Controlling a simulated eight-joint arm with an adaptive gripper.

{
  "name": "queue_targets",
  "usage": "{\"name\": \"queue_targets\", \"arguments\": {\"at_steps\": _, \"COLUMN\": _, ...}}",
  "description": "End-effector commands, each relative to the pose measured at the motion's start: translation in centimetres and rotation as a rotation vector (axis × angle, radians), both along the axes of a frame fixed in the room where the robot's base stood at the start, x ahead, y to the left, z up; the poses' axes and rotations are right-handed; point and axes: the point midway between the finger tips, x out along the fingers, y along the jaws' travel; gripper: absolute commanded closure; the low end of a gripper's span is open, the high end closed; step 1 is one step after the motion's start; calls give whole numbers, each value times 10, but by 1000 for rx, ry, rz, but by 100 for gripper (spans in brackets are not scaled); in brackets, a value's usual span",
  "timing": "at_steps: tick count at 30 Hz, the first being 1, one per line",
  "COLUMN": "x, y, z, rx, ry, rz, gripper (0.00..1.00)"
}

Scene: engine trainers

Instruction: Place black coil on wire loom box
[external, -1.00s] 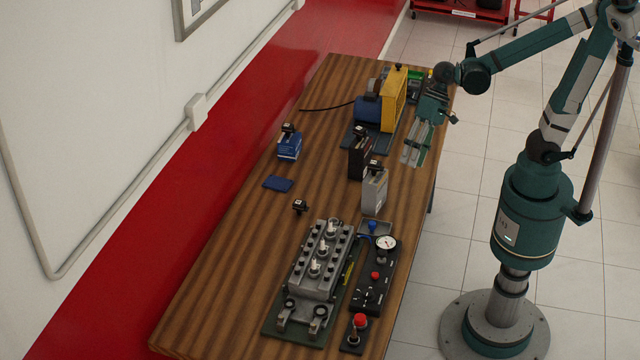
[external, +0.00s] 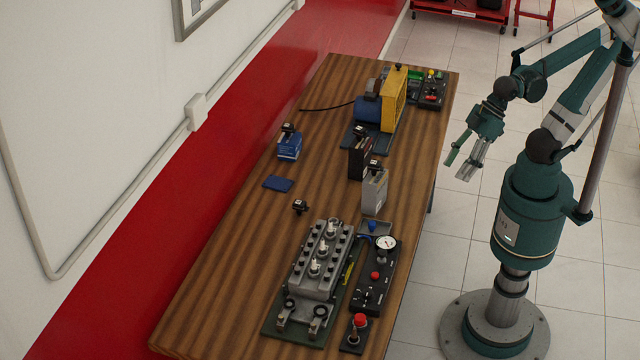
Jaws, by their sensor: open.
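A small black coil (external: 300,206) lies by itself on the wooden table (external: 225,255), left of the engine block. Similar black pieces sit on top of a blue box (external: 289,148), a black box (external: 359,160) and a light grey box (external: 374,193). The box labels are too small to read, so I cannot tell which is the wire loom box. My gripper (external: 457,170) is open and empty. In the picture it is to the right of the table's right edge, apart from all the boxes and the lone coil.
A grey engine block (external: 318,265) and a black gauge panel (external: 370,285) fill the front right of the table. A blue motor with a yellow guard (external: 394,98) stands at the back. A flat blue pad (external: 278,184) lies near the blue box. The table's left front is clear.

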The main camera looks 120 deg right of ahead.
Motion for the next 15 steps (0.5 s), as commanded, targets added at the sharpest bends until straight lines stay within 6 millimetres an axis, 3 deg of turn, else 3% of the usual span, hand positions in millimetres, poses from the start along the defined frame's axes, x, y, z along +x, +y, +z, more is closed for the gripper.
{"name": "queue_targets", "arguments": {"at_steps": 15, "x": -7, "y": 8, "z": 3, "rx": -72, "ry": -26, "rz": 86, "gripper": 52}}
